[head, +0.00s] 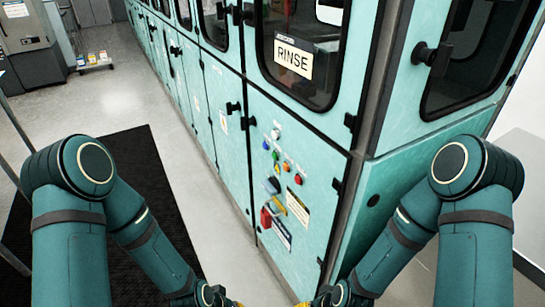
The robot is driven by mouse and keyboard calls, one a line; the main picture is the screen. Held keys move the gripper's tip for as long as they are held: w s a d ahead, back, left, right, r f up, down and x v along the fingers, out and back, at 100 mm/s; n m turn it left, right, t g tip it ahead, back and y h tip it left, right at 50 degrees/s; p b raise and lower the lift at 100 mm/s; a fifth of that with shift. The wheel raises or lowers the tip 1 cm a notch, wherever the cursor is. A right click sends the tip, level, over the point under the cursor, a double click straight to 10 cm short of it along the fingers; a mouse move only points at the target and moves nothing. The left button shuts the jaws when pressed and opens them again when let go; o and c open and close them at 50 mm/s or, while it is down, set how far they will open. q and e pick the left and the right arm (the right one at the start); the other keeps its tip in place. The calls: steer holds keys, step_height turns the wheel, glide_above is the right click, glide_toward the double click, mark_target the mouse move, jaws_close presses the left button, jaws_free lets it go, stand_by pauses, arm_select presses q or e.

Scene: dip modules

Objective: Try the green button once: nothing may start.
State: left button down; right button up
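The control panel (284,190) is on the lower teal door of the cabinet marked RINSE, in the middle of the head view. My two arms reach down to the bottom edge, well below the buttons. Only slivers of my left gripper (232,303) and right gripper (308,303) show there; their fingers are cut off. Nothing touches the panel.
The RINSE sign (293,58) hangs in the window above the panel. A row of teal cabinets runs away to the upper left. A black mat (140,160) lies on the pale floor. A grey machine (30,45) and a low trolley (95,62) stand far left.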

jaws_close()
stand_by(1.1)
